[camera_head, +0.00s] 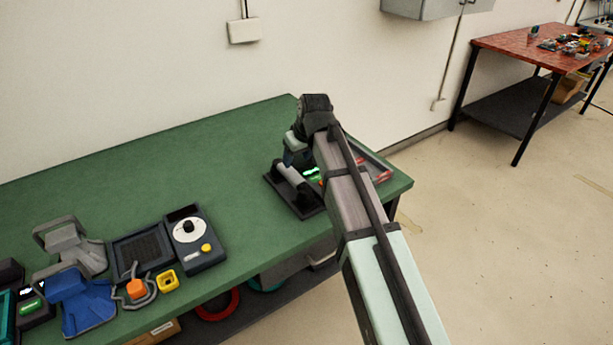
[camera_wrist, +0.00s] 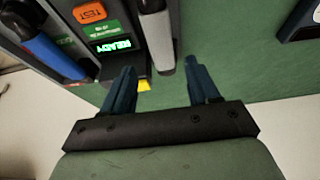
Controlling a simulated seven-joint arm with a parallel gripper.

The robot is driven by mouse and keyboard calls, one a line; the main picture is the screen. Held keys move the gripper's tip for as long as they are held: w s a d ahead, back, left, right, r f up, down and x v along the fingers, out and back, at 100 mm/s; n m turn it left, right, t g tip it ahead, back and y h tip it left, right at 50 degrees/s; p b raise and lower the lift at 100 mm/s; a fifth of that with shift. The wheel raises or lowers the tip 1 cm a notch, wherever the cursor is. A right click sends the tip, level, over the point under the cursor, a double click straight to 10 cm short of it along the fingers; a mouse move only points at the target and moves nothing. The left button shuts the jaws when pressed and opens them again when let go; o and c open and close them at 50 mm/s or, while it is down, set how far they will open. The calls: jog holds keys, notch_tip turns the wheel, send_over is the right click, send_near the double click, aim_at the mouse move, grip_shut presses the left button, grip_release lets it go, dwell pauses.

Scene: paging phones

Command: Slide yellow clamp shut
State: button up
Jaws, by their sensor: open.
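My gripper (camera_wrist: 162,72) is open, with two dark blue fingers apart. A small patch of yellow (camera_wrist: 144,85), likely the yellow clamp, shows at the near edge of a dark device, just inside the left finger; most of it is hidden. The device has a green READY display (camera_wrist: 113,45) and an orange TEST button (camera_wrist: 90,12). A grey bar (camera_wrist: 160,45) along its right side reaches between the fingers. In the head view, the device (camera_head: 312,206) is at the bench's right end, partly hidden by my arm; no clamp shows there.
A blue bar (camera_wrist: 50,52) lies along the device's left side. The green bench (camera_head: 235,150) is clear in the middle. A dial unit (camera_head: 193,238), an orange-topped piece (camera_head: 137,289), a yellow square piece (camera_head: 168,280) and grey and blue stands (camera_head: 85,300) sit at the left.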

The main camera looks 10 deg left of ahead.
jog(key=w+a+r, duration=0.1)
jog(key=w+r, duration=0.1)
jog(key=w, duration=0.1)
jog(key=w+a+r, duration=0.1)
jog(key=w+r, duration=0.2)
jog(key=w, duration=0.1)
jog(key=w+a+r, duration=0.1)
jog(key=w+r, duration=0.1)
jog(key=w, duration=0.1)
jog(key=shift+w+r, duration=0.2)
jog(key=shift+w, duration=0.2)
jog(key=shift+c, duration=0.6)
jog(key=w+a+r+m+g+h, duration=0.1)
jog(key=w+r+g+h, duration=0.1)
jog(key=w+r, duration=0.35)
jog(key=f, duration=0.5)
jog(key=d+f+m, duration=0.1)
jog(key=f, duration=0.4)
jog(key=s+f+m+g+h, duration=0.1)
jog(key=f, duration=0.4)
jog(key=shift+d+f, duration=0.2)
jog(key=shift+d, duration=0.1)
grip_shut()
